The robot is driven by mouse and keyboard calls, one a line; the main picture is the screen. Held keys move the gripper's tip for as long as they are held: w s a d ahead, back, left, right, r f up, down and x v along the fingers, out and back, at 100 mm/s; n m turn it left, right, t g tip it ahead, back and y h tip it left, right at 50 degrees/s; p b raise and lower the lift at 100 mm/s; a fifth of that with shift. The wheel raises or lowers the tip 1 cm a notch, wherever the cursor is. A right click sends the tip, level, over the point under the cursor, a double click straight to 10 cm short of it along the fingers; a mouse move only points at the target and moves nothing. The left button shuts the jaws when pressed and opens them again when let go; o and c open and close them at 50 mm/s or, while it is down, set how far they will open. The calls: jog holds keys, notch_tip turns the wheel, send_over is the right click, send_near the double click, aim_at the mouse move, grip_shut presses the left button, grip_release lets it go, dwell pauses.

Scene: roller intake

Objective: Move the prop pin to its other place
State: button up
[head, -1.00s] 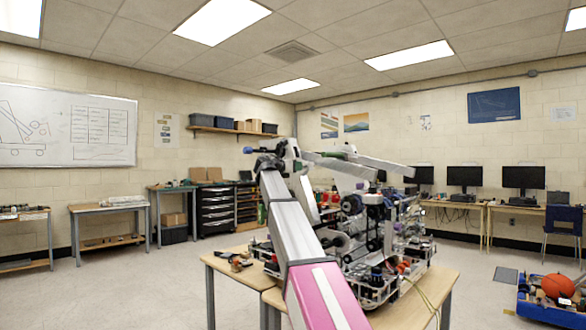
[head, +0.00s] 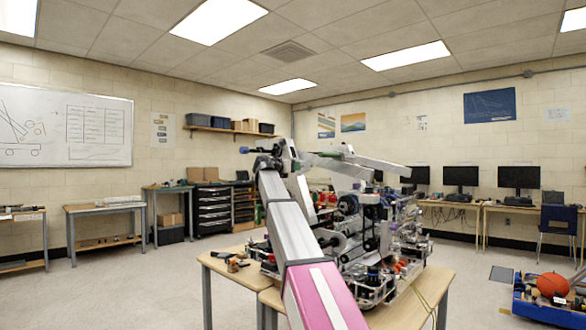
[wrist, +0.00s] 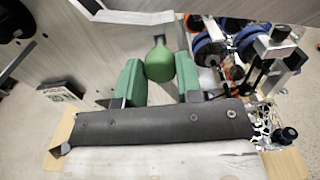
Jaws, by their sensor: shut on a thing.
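In the wrist view my gripper (wrist: 158,80) has its two green finger pads on either side of a rounded green knob. I take this knob to be the head of the prop pin (wrist: 159,63). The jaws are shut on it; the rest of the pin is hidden. In the head view my arm rises from the bottom and bends over at the robot machine (head: 365,240) on the table. I cannot make out the gripper or the pin there.
The machine stands on a wooden table (head: 428,298), with small tools (head: 235,264) at its left. Blue rollers (wrist: 210,48) and metal parts are close right of the gripper in the wrist view. A blue bin with an orange ball (head: 552,285) is on the floor at right. Floor at left is clear.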

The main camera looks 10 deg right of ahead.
jog(key=shift+x, duration=1.2)
jog(key=o, duration=0.9)
